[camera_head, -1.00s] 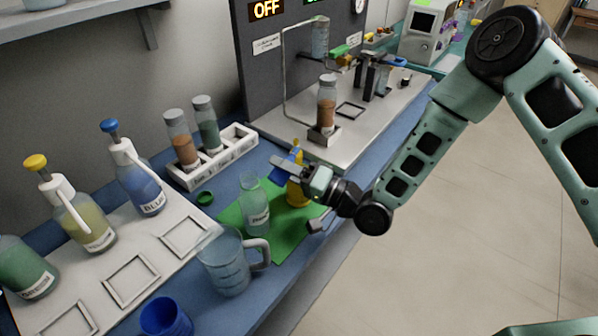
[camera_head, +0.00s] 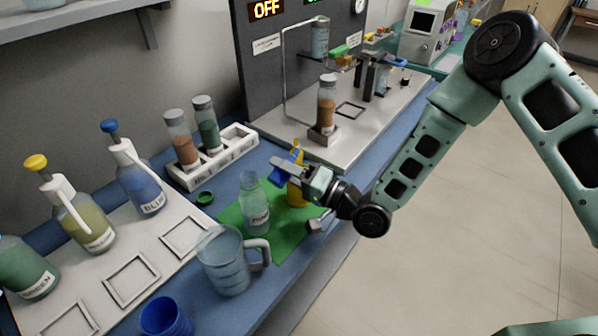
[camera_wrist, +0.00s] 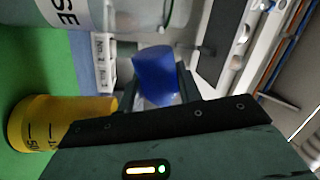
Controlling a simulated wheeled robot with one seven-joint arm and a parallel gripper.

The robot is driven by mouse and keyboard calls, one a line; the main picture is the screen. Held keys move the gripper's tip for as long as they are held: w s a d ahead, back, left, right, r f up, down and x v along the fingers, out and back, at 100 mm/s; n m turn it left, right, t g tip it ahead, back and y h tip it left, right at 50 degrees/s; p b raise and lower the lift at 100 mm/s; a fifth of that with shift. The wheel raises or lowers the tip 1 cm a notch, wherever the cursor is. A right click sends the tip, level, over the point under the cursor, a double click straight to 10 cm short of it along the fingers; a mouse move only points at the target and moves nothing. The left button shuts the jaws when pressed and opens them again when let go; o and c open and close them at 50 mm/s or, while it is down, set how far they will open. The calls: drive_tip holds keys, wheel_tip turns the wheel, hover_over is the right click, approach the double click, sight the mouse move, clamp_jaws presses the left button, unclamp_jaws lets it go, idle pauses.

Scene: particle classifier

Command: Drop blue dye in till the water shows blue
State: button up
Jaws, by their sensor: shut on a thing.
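My gripper (camera_head: 290,170) is shut on a small blue cup-like thing (camera_head: 279,177), held tilted above the green mat. The blue thing also shows between the fingers in the wrist view (camera_wrist: 153,76); I cannot see inside it. A clear labelled bottle (camera_head: 255,205) stands open on the mat just left of my gripper, and the blue thing is close to its mouth. I see no clear blue in its pale contents. The blue dye bottle (camera_head: 146,190), with a blue pump top, stands on the white board at the left.
A yellow graduated vessel (camera_head: 297,192) stands right beside my gripper, partly behind it. A clear jug (camera_head: 224,268) and a blue cup (camera_head: 165,318) stand in front. Yellow (camera_head: 88,228) and green (camera_head: 28,272) dye bottles stand left. A white rack (camera_head: 240,142) is behind.

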drive_tip(key=shift+f+m+t+b, duration=0.2)
drive_tip(key=shift+f+m+b, duration=0.1)
drive_tip(key=shift+m, duration=0.45)
drive_tip(key=shift+f+m+t+b, duration=0.2)
drive_tip(key=shift+m+b, duration=0.05)
drive_tip(key=shift+m, duration=0.5)
idle(2.3)
